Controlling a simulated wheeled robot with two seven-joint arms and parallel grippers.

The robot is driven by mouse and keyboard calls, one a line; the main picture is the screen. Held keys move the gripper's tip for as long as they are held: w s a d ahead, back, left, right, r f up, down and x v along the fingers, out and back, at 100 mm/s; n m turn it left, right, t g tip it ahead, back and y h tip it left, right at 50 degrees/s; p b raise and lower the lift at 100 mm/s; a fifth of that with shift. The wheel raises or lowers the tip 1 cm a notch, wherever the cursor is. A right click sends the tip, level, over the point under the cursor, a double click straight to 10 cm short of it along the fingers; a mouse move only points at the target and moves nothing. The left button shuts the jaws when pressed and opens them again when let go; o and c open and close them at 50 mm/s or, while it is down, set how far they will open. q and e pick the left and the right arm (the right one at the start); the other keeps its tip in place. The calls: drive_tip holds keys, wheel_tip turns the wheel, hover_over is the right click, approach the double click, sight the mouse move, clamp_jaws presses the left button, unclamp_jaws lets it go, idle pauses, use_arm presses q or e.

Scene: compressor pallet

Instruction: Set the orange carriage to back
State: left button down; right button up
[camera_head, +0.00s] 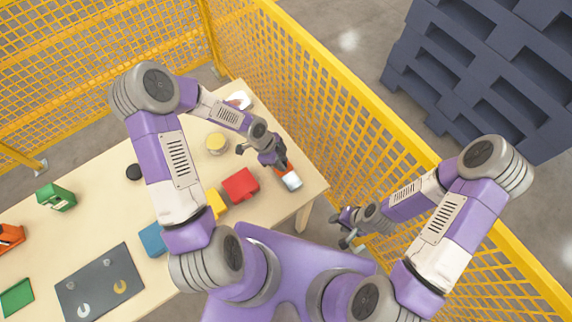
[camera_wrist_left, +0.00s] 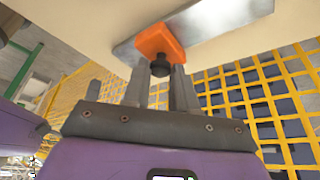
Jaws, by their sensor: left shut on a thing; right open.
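The orange carriage (camera_wrist_left: 160,42) sits on a flat silver metal rail (camera_wrist_left: 235,14) in the left wrist view, with a black knob (camera_wrist_left: 160,66) on its near side. My left gripper (camera_wrist_left: 161,80) is shut on this knob, one finger on each side. In the head view the carriage shows only as a small orange patch (camera_head: 290,170). My left gripper (camera_head: 282,162) hides most of it. The silver rail end (camera_head: 292,182) shows near the table's right edge. My right gripper (camera_head: 348,228) is open and empty, beyond the table's right edge.
A dark grey board (camera_head: 100,283) lies at the front. Yellow mesh fencing (camera_head: 345,110) runs close behind and right.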

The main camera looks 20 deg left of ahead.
use_arm(q)
drive_tip(key=w+a, duration=0.2)
drive_tip(key=w+a+p, duration=0.1)
drive_tip(key=w+a, duration=0.1)
drive_tip(key=a, duration=0.1)
drive_tip(key=w+a+p, duration=0.1)
drive_tip(key=w+a, duration=0.1)
drive_tip(key=shift+a, duration=0.2)
drive_tip(key=shift+w+a, duration=0.2)
drive_tip(key=shift+a, duration=0.1)
use_arm(e)
wheel_tip(320, 180, up, 3)
drive_tip(key=shift+f, duration=0.1)
use_arm(q)
drive_tip(key=shift+a, duration=0.1)
drive_tip(key=c, duration=0.9)
unclamp_jaws()
drive_tip(key=shift+r, duration=0.15)
drive_tip(key=v, duration=0.7)
drive_tip(key=shift+a+r, duration=0.1)
drive_tip(key=shift+r, duration=0.05)
use_arm(e)
drive_tip(key=shift+r, duration=0.2)
